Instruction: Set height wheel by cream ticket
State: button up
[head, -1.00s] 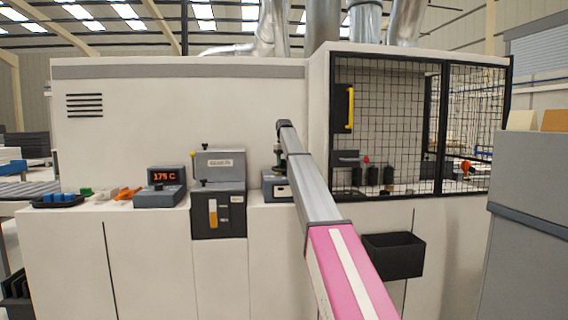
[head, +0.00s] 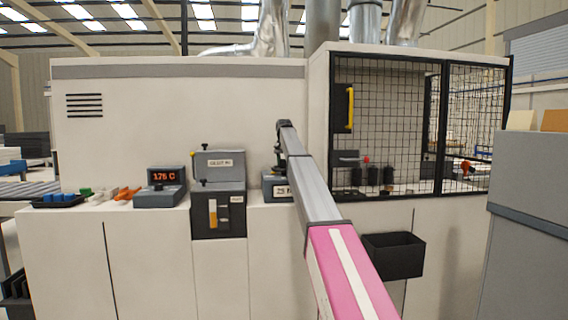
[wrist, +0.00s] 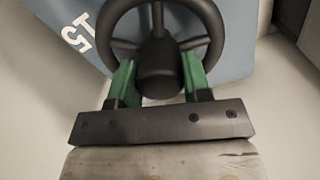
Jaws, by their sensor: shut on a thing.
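The height wheel (wrist: 158,20) is a dark handwheel with spokes and a round hub, at the top of the wrist view. My gripper (wrist: 157,76) has its two green fingers on either side of the hub, shut on the wheel. Behind the wheel is a blue-grey face with white lettering, only partly in view. In the head view, the small grey unit (head: 268,184) carries a white plate with dark figures, partly hidden by my arm. The wheel itself is hidden there. I cannot make out which item is the cream ticket.
A grey display (head: 163,176) reads about 175 C, beside a grey box (head: 219,168) with a label. Orange, white and green pieces and a blue-filled tray (head: 58,201) lie left. A black bin (head: 393,256) and mesh guard (head: 400,125) are right. A cream block (head: 521,120) tops the right cabinet.

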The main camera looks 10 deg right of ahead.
jog(key=o, duration=0.9)
jog(key=shift+r, duration=0.1)
jog(key=shift+r, duration=0.3)
jog(key=r, duration=0.4)
jog(key=shift+s+a, duration=0.2)
jog(key=shift+a, duration=0.1)
jog(key=shift+s+a+r, duration=0.95)
jog(key=shift+a+r, duration=0.1)
jog(key=shift+a, duration=0.5)
jog(key=shift+s+a+r, duration=0.95)
jog(key=shift+a+r, duration=0.1)
jog(key=shift+a, duration=0.55)
jog(key=shift+s+a+r, duration=0.95)
jog(key=shift+a+r, duration=0.1)
jog(key=shift+a, duration=0.5)
